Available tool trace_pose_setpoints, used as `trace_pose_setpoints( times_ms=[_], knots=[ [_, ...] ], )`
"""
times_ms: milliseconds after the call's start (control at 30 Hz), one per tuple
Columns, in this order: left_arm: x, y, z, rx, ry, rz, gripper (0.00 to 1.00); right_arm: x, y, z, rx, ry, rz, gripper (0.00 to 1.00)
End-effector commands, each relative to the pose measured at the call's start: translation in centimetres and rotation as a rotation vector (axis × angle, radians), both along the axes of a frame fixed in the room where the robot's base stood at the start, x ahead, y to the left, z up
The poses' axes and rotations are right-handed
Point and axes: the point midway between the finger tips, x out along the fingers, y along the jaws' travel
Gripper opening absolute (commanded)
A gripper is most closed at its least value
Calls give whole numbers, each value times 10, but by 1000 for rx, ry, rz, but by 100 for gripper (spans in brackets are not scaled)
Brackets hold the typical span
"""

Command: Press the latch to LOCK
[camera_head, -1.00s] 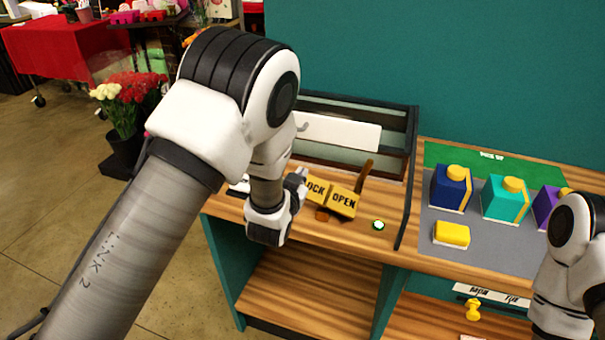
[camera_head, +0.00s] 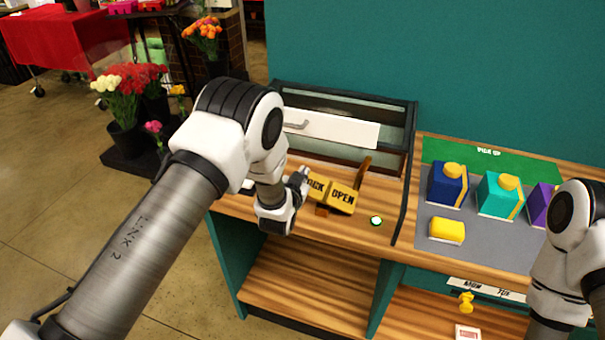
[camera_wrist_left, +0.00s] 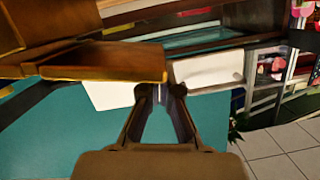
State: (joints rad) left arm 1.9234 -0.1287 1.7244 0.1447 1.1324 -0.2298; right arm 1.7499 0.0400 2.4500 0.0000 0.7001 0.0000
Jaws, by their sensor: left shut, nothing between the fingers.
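The latch is a yellow two-part plate on the wooden counter, with a half marked OPEN (camera_head: 342,198) and a half marked LOCK (camera_head: 318,188). A brown lever (camera_head: 362,174) rises at its right end. My left gripper (camera_head: 301,180) is shut and empty, right beside the left end of the LOCK half and covering its first letter. Whether it touches the plate I cannot tell. In the left wrist view the shut fingertips (camera_wrist_left: 162,92) sit by the edge of a brownish-yellow plate (camera_wrist_left: 110,62). My right gripper is out of view; only its arm shows at right.
A small green-lit button (camera_head: 376,221) is right of the latch. Behind is a glass-sided case with a white panel (camera_head: 335,130). A dark frame post (camera_head: 404,205) divides the counter from a grey mat (camera_head: 480,250) bearing blue, teal, purple and yellow blocks. Flower buckets stand at left.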

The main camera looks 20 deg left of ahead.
Motion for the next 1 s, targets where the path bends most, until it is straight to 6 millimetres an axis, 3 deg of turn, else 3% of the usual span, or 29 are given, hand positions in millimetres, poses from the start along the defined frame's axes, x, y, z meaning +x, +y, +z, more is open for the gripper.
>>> trace_pose_setpoints(
  times_ms=[533,1000],
  knots=[
    [0,5,-11,-112,5,1,0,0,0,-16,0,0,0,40],
    [0,13,-36,-402,15,1,0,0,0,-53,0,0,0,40]
  ],
)
